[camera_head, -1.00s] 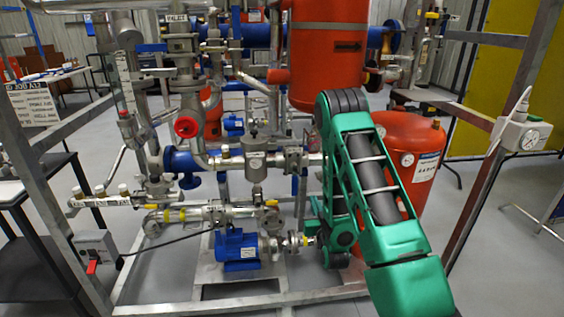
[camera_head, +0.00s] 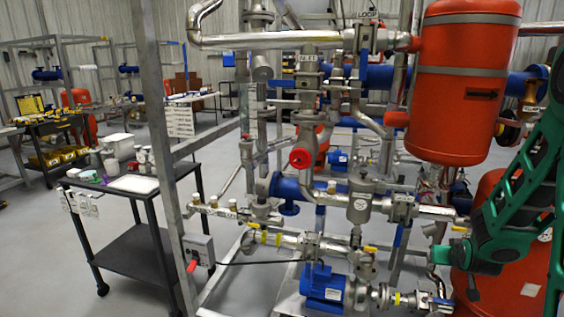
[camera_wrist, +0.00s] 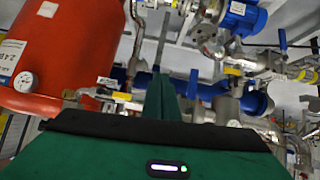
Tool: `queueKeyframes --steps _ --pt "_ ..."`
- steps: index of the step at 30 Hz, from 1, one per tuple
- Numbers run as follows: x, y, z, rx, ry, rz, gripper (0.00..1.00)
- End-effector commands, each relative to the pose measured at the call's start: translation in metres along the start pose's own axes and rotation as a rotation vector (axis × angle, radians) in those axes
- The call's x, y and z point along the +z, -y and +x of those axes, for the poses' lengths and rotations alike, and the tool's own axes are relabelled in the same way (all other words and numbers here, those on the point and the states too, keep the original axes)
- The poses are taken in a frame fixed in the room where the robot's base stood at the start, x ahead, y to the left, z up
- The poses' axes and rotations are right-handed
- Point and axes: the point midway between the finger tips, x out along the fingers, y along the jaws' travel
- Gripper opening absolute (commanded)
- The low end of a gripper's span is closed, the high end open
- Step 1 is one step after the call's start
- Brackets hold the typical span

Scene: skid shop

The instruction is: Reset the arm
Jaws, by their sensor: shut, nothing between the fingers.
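My green arm (camera_head: 515,195) reaches in at the right edge of the head view, in front of the red tanks, with its outer part cut off by the frame. My gripper (camera_wrist: 161,88) shows in the wrist view as narrow dark green fingers beyond the wide green body. The fingers are together with nothing between them. The wrist view is upside down, with the blue pump (camera_wrist: 242,18) at the top and a red tank (camera_wrist: 65,50) on the left. The fingers do not show in the head view.
The pipe skid fills the middle and right, with an upper red tank (camera_head: 461,85), a blue pump (camera_head: 322,288) and a metal frame post (camera_head: 158,120). A black cart (camera_head: 140,250) with small containers stands left of it. Grey floor (camera_head: 45,235) is open at the left.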

Motion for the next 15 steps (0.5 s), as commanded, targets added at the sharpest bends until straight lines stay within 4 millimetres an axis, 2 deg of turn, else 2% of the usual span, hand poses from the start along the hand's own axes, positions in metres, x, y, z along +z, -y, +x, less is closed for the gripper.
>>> queueKeyframes --steps 1,8,15 --pt "0.0 -0.006 -0.015 0.008 0.036 0.007 0.0" --pt "0.027 -0.029 -0.085 0.042 0.26 0.05 0.0" --pt "0.068 -0.046 -0.175 0.063 0.496 0.124 0.0"
